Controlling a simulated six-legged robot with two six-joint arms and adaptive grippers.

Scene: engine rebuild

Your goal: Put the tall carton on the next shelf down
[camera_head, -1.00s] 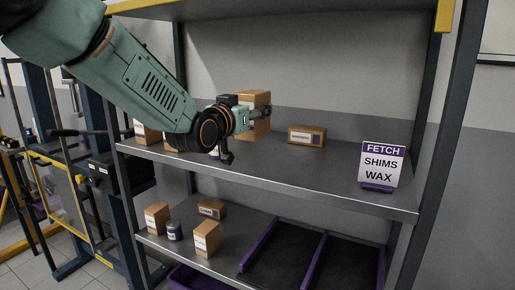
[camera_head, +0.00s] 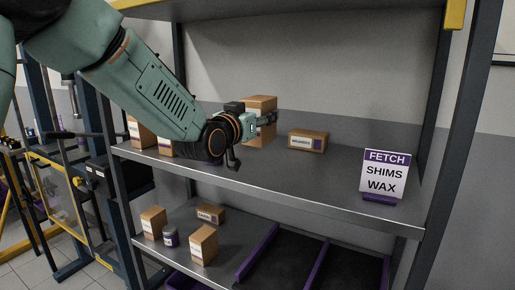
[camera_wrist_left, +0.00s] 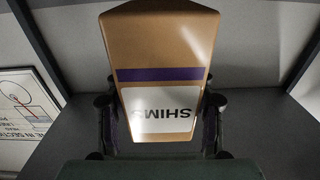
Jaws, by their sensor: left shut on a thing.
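The tall carton (camera_head: 262,104) is brown and upright at the middle shelf (camera_head: 290,178). In the left wrist view the carton (camera_wrist_left: 160,45) shows a purple band and a white label reading SHIMS, upside down. My left gripper (camera_head: 266,119) is shut on the carton, with a finger on each side of it in the left wrist view. The carton's lower part is partly hidden by the gripper, so I cannot tell whether its base touches the shelf. The lower shelf (camera_head: 180,240) lies below. My right gripper is not in view.
A low carton (camera_head: 308,141) and a sign (camera_head: 384,175) reading FETCH SHIMS WAX stand to the right on the middle shelf. The lower shelf holds small cartons (camera_head: 203,245), a jar (camera_head: 170,236) and purple-edged dividers (camera_head: 258,252) at right. A shelf post (camera_head: 448,150) stands at right.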

